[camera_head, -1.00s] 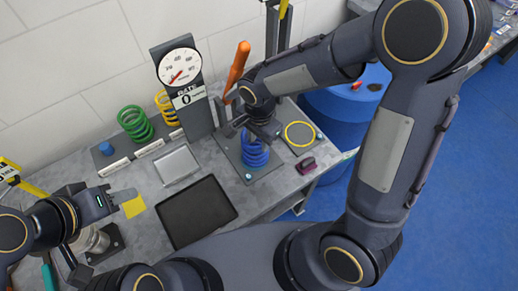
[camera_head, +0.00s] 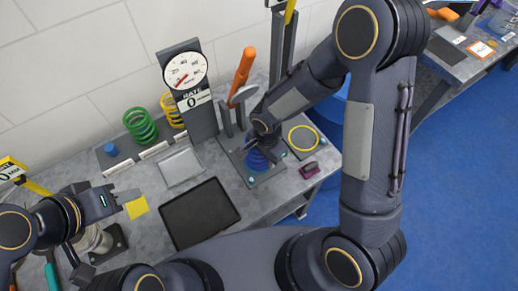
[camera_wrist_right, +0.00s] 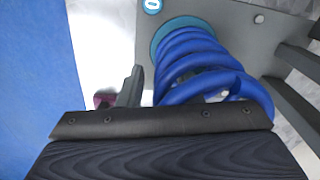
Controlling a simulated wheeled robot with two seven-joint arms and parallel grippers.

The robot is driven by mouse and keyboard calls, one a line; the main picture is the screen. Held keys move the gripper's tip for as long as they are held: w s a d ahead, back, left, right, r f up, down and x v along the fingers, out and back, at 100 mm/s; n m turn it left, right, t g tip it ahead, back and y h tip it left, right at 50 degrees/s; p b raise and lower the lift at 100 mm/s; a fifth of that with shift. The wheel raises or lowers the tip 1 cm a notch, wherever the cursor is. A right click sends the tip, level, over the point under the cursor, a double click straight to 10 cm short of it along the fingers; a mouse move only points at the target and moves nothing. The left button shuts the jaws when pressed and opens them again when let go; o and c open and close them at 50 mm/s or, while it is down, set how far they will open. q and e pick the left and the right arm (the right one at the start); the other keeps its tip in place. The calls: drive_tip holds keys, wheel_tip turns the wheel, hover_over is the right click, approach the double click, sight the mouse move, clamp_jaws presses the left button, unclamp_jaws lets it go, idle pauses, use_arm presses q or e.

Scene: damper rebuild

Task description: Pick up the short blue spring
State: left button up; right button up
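In the right wrist view the blue coils (camera_wrist_right: 197,62) rise in front of the palm, between a grey finger on the left and dark bars on the right. My right gripper (camera_wrist_right: 205,75) looks open, with a gap on the left of the coils. My left gripper (camera_head: 126,197) is at the left near a yellow square; its finger gap is unclear.
A green spring (camera_head: 140,125) and a yellow spring (camera_head: 173,110) stand on the rack beside a dial gauge (camera_head: 186,72). A black tray (camera_head: 200,213) lies in front. An orange-handled lever (camera_head: 243,68), a yellow ring (camera_head: 303,138) and a dark red block (camera_head: 310,170) are close to the spring.

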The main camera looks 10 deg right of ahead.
clamp_jaws()
drive_tip(key=shift+r, duration=0.1)
drive_tip(key=shift+w+r, duration=0.1)
drive_tip(key=shift+r, duration=0.4)
drive_tip(key=s+d+r, duration=0.2)
drive_tip(key=s+r, duration=0.9)
drive_tip(key=s, duration=0.3)
drive_tip(key=shift+d+r+b, duration=0.3)
drive_tip(key=shift+r+b, duration=0.1)
drive_tip(key=shift+b, duration=0.05)
